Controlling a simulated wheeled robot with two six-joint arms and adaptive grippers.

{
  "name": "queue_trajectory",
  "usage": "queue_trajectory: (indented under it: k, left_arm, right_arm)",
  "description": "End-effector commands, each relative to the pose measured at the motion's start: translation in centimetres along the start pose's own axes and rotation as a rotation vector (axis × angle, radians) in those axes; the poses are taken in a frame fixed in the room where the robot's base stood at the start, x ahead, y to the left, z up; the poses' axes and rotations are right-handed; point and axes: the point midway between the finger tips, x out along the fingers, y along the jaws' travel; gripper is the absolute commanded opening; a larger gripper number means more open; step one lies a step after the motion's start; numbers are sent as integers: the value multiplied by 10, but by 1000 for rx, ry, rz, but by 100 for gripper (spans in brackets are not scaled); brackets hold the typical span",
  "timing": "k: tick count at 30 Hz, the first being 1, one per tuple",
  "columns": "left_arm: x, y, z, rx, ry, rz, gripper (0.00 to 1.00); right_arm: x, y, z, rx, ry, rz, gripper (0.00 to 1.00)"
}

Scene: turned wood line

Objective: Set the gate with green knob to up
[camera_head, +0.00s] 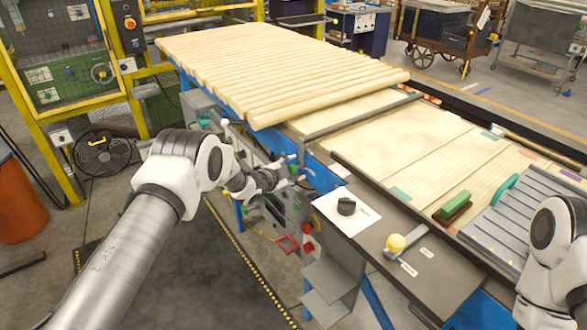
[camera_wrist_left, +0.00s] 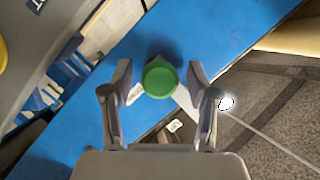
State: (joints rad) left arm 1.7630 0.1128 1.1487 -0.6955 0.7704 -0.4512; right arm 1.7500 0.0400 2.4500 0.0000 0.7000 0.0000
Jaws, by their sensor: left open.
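The round green knob (camera_wrist_left: 160,77) shows in the left wrist view against a blue rail (camera_wrist_left: 85,110). A short pale bar runs from under it toward the lower right. My left gripper (camera_wrist_left: 158,80) is open, with one finger on each side of the knob; I cannot tell whether they touch it. In the head view my left gripper (camera_head: 300,169) is at the blue side of the line, and the knob is hard to make out there. My right arm (camera_head: 556,240) shows at the right edge; its gripper is out of view.
A green block (camera_head: 455,204) lies further right. Wooden rods (camera_head: 290,70) cover the table behind. Machine parts fill the space below my left gripper.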

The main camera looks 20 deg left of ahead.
Motion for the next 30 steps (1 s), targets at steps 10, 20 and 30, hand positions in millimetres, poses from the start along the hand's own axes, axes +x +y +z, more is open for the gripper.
queue_trajectory:
  k: [10,20,30]
  left_arm:
    - [0,0,1,-1,-2,0,0]
    - [-14,-38,-33,0,2,-6,0]
    - [-20,-57,-50,0,4,-7,0]
  right_arm:
    - [0,0,0,0,0,0,47]
    - [-12,0,0,0,0,0,47]
    - [-15,0,0,0,0,0,47]
